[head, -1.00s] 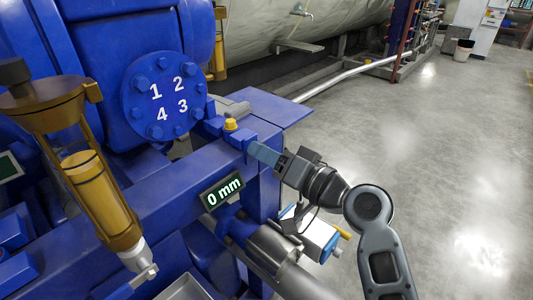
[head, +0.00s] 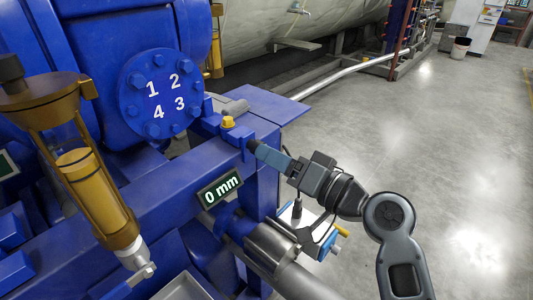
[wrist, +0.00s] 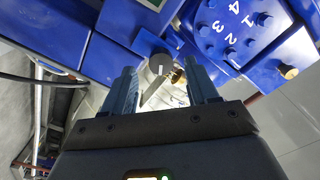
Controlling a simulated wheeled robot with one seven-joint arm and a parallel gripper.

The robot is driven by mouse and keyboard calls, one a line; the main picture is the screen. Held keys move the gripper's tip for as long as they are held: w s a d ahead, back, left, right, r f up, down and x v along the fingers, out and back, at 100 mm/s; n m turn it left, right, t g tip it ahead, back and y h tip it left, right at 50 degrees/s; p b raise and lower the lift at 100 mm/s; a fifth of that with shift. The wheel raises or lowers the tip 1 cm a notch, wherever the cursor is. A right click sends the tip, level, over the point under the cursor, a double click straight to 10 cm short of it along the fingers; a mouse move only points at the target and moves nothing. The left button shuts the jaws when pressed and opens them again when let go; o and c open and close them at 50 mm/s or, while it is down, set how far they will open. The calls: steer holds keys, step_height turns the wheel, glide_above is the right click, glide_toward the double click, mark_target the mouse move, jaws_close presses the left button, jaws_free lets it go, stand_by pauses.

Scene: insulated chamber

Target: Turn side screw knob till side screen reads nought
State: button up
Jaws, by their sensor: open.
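The side screen (head: 219,188) on the blue frame reads "0 mm". A dark round knob (head: 252,145) sits on the side of the blue frame, just beyond my fingertips. In the wrist view a grey knob (wrist: 160,66) with a white mark shows between and beyond the two fingers. My gripper (head: 265,153) is open, with the fingers apart and nothing held. It stands just outward of the knob, apart from it as far as I can see. In the head view my gripper's near finger hides the other.
A yellow cap (head: 228,122) stands on the frame close to the knob. A blue flange (head: 162,93) numbered 1 to 4 is behind it. A brass-coloured vessel (head: 90,180) stands at the left. The grey floor (head: 410,130) at the right is open.

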steer(key=shift+v, duration=2.25)
steer(key=shift+f, duration=0.1)
steer(key=s+d+f+m+t+h+p, duration=0.1)
steer(key=s+d+f+m+h+p, duration=0.1)
steer(key=s+d+f+h, duration=0.6)
steer(key=s+d+f+m+t+h+p, duration=0.15)
steer(key=s+d+f, duration=0.4)
steer(key=s, duration=0.55)
steer(key=s+d+r+h, duration=0.1)
steer(key=s+r, duration=0.3)
steer(key=s, duration=0.3)
steer(key=s+d+r+n+t+h+p, duration=0.1)
steer(key=s+d+r+h, duration=0.1)
steer(key=s+r, duration=0.2)
steer(key=s+d+r+n+h+p, duration=0.1)
steer(key=s+r, duration=0.3)
steer(key=s, duration=0.6)
steer(key=shift+s+d+r+h, duration=0.2)
steer(key=shift+s+d+h, duration=0.15)
steer(key=shift+d, duration=0.05)
steer(key=shift+c, duration=0.3)
